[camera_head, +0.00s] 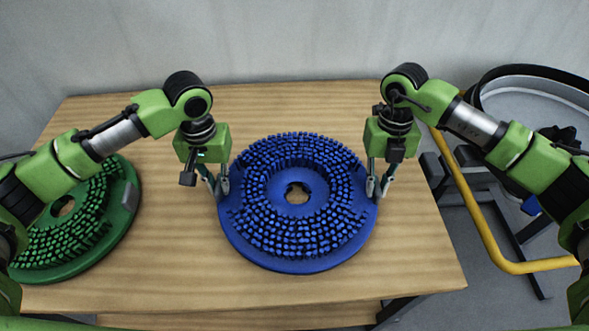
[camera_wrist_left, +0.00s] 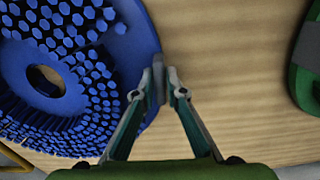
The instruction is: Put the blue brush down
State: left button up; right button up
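The blue brush (camera_head: 297,252) is a round disc with bristles facing up and a hole in its middle. It appears level over the middle of the wooden table. I cannot tell whether it touches the table. My left gripper (camera_head: 219,192) is at its left rim. In the left wrist view, the fingers (camera_wrist_left: 166,88) are close together with the rim of the blue brush (camera_wrist_left: 138,45) between them. My right gripper (camera_head: 377,190) is at the opposite, right rim, with its fingers close together around the edge.
A green brush (camera_head: 127,221) lies on the left side of the wooden table (camera_head: 190,262); my left arm partly covers it. A yellow bar (camera_head: 485,232) and a machine frame stand right of the table. A grey wall is behind. Bare tabletop shows in front of the blue brush.

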pick_arm(q)
jog(key=shift+o, duration=0.8)
jog(key=shift+s+r, duration=0.1)
pick_arm(e)
jog(key=shift+o, duration=0.8)
jog(key=shift+s+r, duration=0.1)
jog(key=shift+r, duration=0.05)
pick_arm(q)
jog(key=shift+r, duration=0.1)
pick_arm(e)
jog(key=shift+r, duration=0.25)
pick_arm(q)
notch_tip(320, 180, up, 12)
pick_arm(e)
notch_tip(320, 180, up, 11)
jog(key=w, duration=0.2)
jog(key=shift+r, duration=0.15)
